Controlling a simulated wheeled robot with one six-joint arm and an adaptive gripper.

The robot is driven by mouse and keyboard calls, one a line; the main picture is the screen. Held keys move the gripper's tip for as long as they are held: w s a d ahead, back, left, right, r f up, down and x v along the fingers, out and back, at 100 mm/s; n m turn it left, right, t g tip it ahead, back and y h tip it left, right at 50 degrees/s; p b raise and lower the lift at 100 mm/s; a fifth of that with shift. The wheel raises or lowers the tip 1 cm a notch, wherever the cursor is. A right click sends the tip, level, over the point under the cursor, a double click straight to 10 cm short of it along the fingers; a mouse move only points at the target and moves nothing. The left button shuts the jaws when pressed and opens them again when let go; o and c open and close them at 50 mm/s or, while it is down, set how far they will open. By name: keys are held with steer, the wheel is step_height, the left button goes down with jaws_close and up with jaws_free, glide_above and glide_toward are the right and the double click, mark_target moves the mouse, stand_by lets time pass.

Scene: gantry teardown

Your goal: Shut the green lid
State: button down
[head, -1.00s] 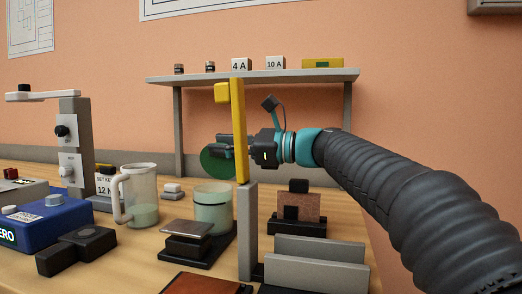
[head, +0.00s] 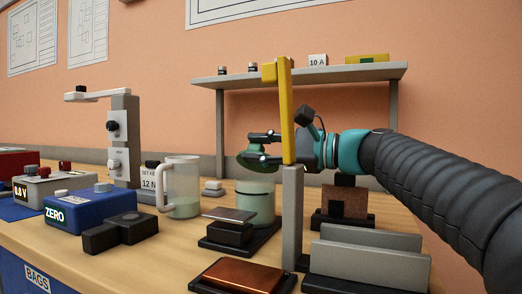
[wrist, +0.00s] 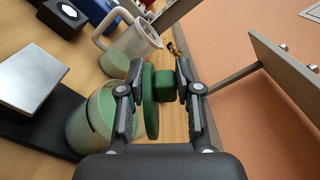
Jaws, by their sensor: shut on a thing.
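My gripper (head: 256,147) is shut on the knob (wrist: 165,86) of the green lid (head: 260,159). In the head view the lid is a roughly level dark green disc above the glass jar (head: 255,198), with a gap between them. In the wrist view the lid (wrist: 150,102) shows nearly edge-on between the fingers, to the right of the jar (wrist: 92,118). The jar is clear, holds pale green contents and has an uncovered mouth. The yellow bar hides part of my gripper in the head view.
A yellow bar (head: 285,110) on a grey post (head: 292,215) stands just in front of my gripper. A measuring jug (head: 181,190) is left of the jar. A metal-topped block (head: 230,216), grey upright plates (head: 340,258) and a brown block (head: 345,201) crowd the bench. A shelf (head: 300,77) stands behind.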

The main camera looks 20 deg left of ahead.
steer(key=shift+f, duration=0.3)
steer(key=c, duration=1)
jaws_free()
steer(key=shift+o, duration=0.2)
steer(key=shift+r, duration=0.1)
steer(key=shift+d, duration=0.2)
steer(key=d, duration=1.1)
steer(key=shift+s+d, duration=0.2)
steer(key=shift+d, duration=0.1)
